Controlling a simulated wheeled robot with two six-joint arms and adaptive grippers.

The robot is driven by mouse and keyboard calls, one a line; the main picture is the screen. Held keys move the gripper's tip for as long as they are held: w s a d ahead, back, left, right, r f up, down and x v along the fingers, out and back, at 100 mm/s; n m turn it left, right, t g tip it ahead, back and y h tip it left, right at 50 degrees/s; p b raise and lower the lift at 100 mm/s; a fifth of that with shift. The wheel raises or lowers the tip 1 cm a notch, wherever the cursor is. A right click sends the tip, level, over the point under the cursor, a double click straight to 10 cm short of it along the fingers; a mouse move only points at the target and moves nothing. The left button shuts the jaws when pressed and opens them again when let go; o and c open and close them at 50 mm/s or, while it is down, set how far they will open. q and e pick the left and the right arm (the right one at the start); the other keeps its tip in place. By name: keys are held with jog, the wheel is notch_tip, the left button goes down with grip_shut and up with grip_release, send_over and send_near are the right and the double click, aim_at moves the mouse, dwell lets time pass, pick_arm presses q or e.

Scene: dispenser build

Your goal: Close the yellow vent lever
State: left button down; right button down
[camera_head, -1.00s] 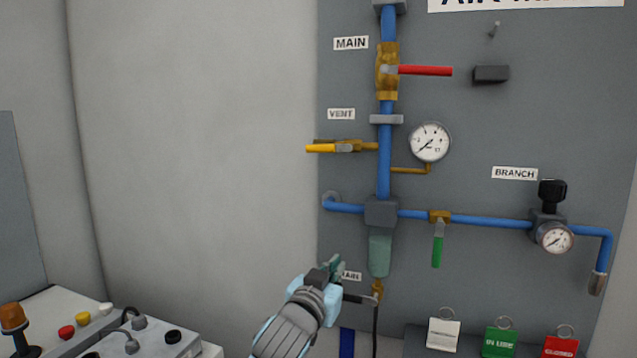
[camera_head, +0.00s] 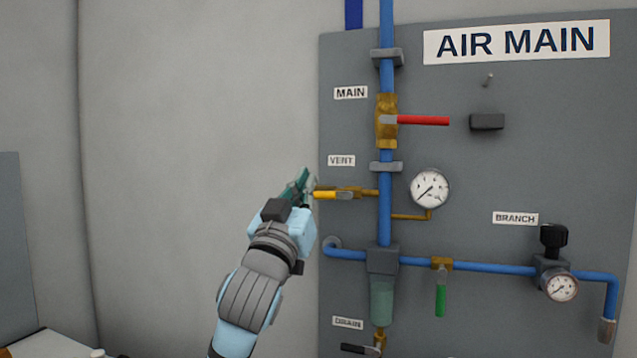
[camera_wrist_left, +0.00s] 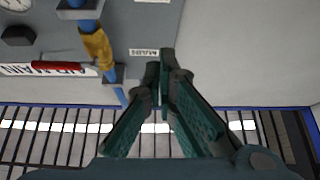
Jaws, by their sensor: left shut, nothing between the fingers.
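The yellow vent lever (camera_head: 328,195) lies level and points left, along its brass vent valve and stub (camera_head: 358,191), below the VENT label (camera_head: 341,160). My left gripper (camera_head: 304,180) is shut and empty, with its green fingers just to the left of the lever's free end and pointing upward. From this view I cannot tell whether the fingertips touch the lever. In the left wrist view the shut fingers (camera_wrist_left: 163,62) point at the panel, and the yellow lever does not show there. My right gripper is not in view.
The blue main pipe (camera_head: 385,210) runs down the grey panel, with a red lever (camera_head: 422,120) above and a round gauge (camera_head: 430,188) right of the vent. A green lever (camera_head: 440,300) hangs lower. Bare wall (camera_head: 190,130) lies left of the panel.

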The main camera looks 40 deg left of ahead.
aim_at(329, 195)
pick_arm(q)
jog(key=shift+w+a+f, duration=0.15)
jog(key=shift+w+a, duration=0.2)
jog(key=shift+w, duration=0.65)
jog(key=shift+w+a+f, duration=0.1)
jog(key=shift+w+a, duration=0.2)
jog(key=shift+w, duration=0.7)
jog(key=shift+w+a+f, duration=0.15)
jog(key=shift+w+a, duration=0.2)
jog(key=shift+w, duration=0.65)
jog(key=shift+f+n+g+y, duration=0.15)
jog(key=shift+n+g+y, duration=0.15)
jog(key=shift+n+y, duration=0.15)
